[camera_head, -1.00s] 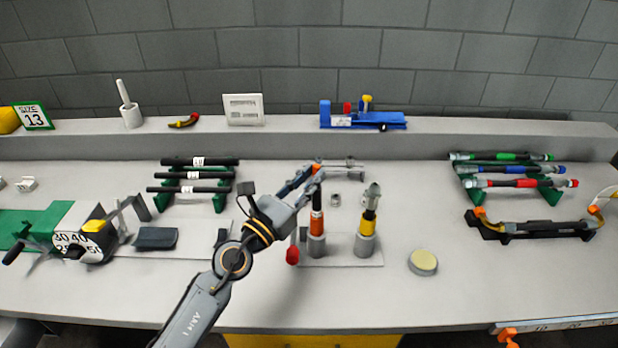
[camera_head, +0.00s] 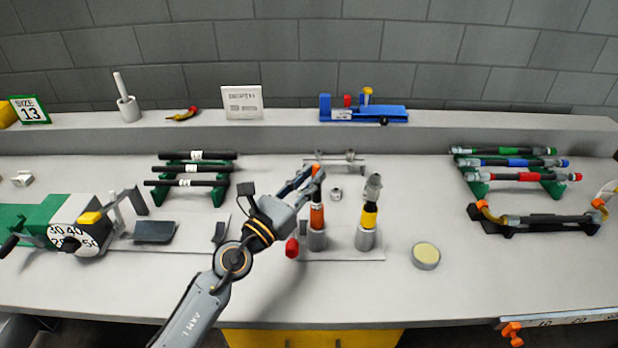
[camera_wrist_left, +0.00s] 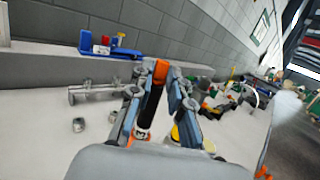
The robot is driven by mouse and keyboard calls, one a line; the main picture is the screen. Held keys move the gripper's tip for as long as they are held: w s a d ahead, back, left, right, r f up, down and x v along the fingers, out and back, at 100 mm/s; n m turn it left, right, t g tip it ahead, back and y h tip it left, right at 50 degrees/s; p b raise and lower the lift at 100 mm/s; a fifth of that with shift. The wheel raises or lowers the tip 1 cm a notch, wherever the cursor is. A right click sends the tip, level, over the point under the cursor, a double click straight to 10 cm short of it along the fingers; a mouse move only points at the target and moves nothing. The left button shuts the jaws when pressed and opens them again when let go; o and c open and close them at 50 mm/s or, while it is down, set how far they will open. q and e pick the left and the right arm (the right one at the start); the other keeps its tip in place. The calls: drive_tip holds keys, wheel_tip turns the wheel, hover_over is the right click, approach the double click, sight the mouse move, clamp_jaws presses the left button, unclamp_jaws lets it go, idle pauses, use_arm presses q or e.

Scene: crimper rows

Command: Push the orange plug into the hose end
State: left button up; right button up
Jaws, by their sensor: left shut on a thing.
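The orange plug (camera_head: 317,169) is between the fingertips of my left gripper (camera_head: 314,173), which is shut on it. It also shows at the fingertips in the left wrist view (camera_wrist_left: 161,71). The plug is at the top of an upright black hose (camera_head: 317,195) with an orange band, standing in a grey round holder (camera_head: 317,240). In the wrist view the black hose (camera_wrist_left: 152,99) runs down directly below the plug. The fingers partly hide the joint, so I cannot tell how deep the plug sits. My right gripper is out of view.
A second upright hose (camera_head: 370,215) with a yellow band and metal fitting stands close to the right. A red knob (camera_head: 292,248) is just left of the holder. A round yellow-topped pad (camera_head: 426,256) lies right. A crimper (camera_head: 75,235) stands left.

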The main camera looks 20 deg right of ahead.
use_arm(q)
drive_tip(key=shift+f, duration=0.2)
drive_tip(key=o, duration=0.8)
drive_tip(key=v, duration=1.2)
drive_tip(key=shift+r, duration=0.1)
